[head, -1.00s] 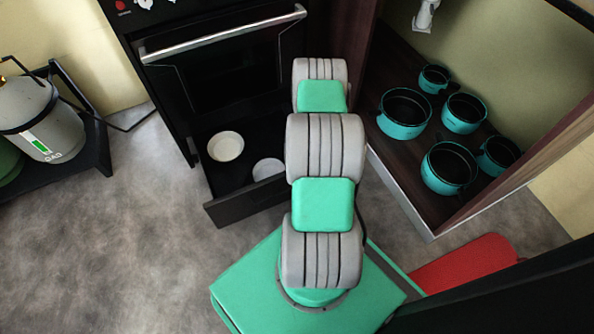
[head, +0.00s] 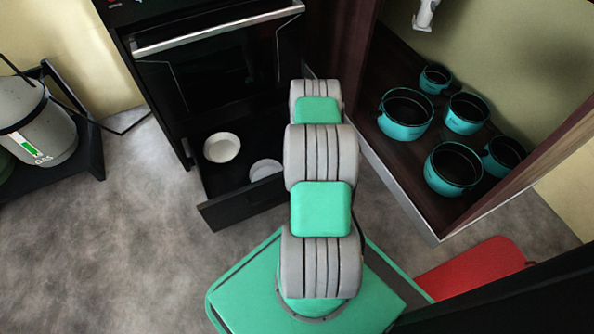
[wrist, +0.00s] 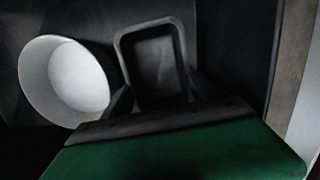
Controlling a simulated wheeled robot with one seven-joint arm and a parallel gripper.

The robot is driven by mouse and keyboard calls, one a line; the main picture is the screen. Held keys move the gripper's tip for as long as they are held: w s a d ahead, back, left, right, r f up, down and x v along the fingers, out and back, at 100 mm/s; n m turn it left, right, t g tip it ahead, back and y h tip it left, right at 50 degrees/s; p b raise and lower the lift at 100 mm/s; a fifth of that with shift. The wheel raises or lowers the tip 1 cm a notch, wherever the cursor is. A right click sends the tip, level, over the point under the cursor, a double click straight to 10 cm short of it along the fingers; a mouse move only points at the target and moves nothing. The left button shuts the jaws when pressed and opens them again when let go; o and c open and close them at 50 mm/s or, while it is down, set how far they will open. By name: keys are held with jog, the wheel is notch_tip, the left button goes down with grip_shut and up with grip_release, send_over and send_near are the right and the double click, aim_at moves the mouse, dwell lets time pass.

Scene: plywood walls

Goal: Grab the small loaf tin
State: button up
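The small loaf tin (wrist: 151,66) is a dark rectangular pan with a raised rim, seen in the wrist view beyond my gripper. My gripper (wrist: 161,95) has its two dark fingers apart at the left and right of the tin's near end. I cannot tell whether they touch it. The near end of the tin is partly hidden by the gripper's body. In the head view my arm reaches down towards the open drawer (head: 245,208) under the oven. The tin and my gripper do not show there.
A white bowl (wrist: 72,80) is close left of the tin in the wrist view. The head view shows two white dishes (head: 222,147) (head: 265,169) in the drawer. An oven (head: 215,70) stands above. Several teal pots (head: 407,130) sit in the cupboard at right.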

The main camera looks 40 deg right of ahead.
jog(key=c, duration=0.6)
jog(key=shift+r, duration=0.1)
